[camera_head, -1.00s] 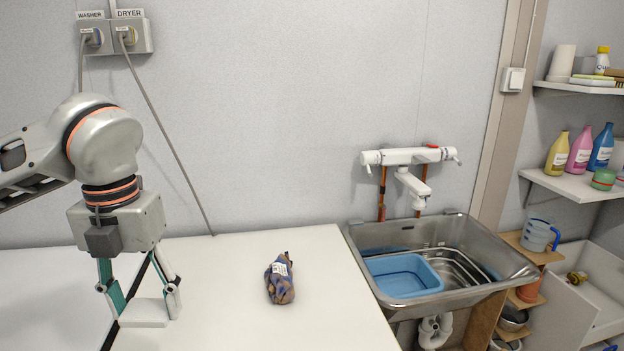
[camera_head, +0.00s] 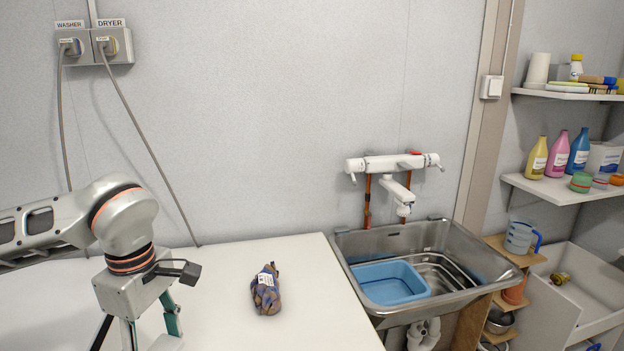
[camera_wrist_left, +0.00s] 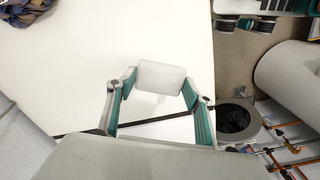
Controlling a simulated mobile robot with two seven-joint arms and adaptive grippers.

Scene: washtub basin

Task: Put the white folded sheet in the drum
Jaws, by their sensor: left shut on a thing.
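My left gripper (camera_wrist_left: 157,88) is shut on the white folded sheet (camera_wrist_left: 160,77), a small pale slab between its teal fingers in the left wrist view. In the head view the gripper reaches the bottom edge at lower left, and only a bit of the sheet (camera_head: 166,343) shows there. The sheet is over or near the white worktop; its height is unclear. In the left wrist view a dark round opening (camera_wrist_left: 234,118) shows at right; I cannot tell if it is the drum. Teal and grey parts (camera_wrist_left: 250,16) at the top right look like my right gripper, mostly cut off.
A patterned cloth bundle (camera_head: 266,290) lies on the white worktop (camera_head: 225,325). To its right are a metal sink (camera_head: 470,250) with a blue basin (camera_head: 392,283), and a white tap (camera_head: 392,163). Shelves (camera_head: 562,190) with bottles stand at far right. The worktop around the bundle is clear.

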